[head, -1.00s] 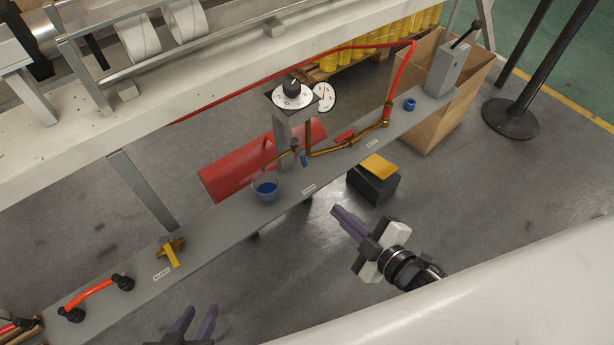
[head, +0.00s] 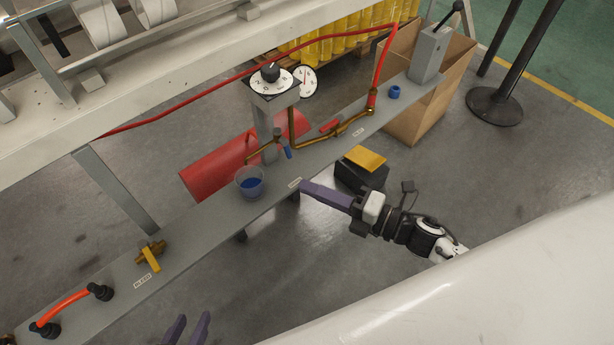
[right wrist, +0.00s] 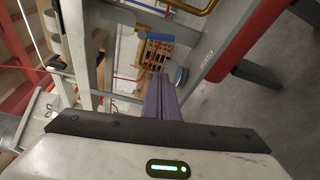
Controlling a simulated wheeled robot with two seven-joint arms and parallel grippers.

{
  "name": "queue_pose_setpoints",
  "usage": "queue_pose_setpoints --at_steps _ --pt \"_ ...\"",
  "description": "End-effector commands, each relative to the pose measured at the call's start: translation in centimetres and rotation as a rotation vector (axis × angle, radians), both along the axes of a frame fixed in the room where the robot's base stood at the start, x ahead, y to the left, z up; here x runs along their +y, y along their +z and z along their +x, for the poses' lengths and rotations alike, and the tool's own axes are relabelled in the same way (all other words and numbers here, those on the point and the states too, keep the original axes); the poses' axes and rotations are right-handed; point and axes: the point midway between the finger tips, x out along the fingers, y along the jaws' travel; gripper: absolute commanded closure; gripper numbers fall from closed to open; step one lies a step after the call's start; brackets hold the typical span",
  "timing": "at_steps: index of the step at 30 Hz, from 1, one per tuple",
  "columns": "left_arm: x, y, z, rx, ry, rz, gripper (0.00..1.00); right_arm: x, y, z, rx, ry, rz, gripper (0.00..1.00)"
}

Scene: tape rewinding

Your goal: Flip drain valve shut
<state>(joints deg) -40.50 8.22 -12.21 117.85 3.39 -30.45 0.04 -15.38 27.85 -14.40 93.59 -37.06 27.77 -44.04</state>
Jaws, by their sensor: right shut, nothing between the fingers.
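A small valve with a blue lever (head: 287,152) sits on the brass pipe above a clear cup of blue liquid (head: 250,184) on the grey beam. The lever hangs down at a slant. A red-handled valve (head: 330,125) is further right on the pipe. A yellow-handled valve (head: 150,257) stands at the beam's left part. I cannot read which label names the drain. My right gripper (head: 304,187) is shut and empty, its tips at the beam's near edge, right of the cup and below the blue lever; its fingers show in the right wrist view (right wrist: 161,96). My left gripper (head: 188,330) is open and empty at the bottom edge.
A gauge and dial post (head: 268,125) rises behind the blue lever. A red cylinder (head: 210,170) lies behind the beam. A black box with a yellow top (head: 362,175) is just beyond my right gripper. A red hose (head: 230,88) arches above. Open floor lies in front.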

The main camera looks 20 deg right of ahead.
Motion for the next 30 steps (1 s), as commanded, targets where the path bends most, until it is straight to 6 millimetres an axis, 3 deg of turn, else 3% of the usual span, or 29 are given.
queue_pose_setpoints --at_steps 13,15,21,30 --pt "0.0 -0.6 0.1 -0.001 0.000 0.000 0.69 5.8 -0.4 7.2 -0.002 -0.001 0.003 1.00" --pt "0.0 -0.5 0.0 0.000 0.000 0.000 0.69 4.1 -0.3 7.4 -0.001 -0.002 -0.005 1.00" --pt "0.1 -0.5 0.1 0.000 -0.001 0.001 0.69 2.2 0.1 8.0 0.000 -0.001 -0.001 1.00" --pt "0.1 -0.5 0.1 0.000 -0.001 0.001 0.69 1.7 0.2 8.2 0.000 -0.001 0.001 1.00"
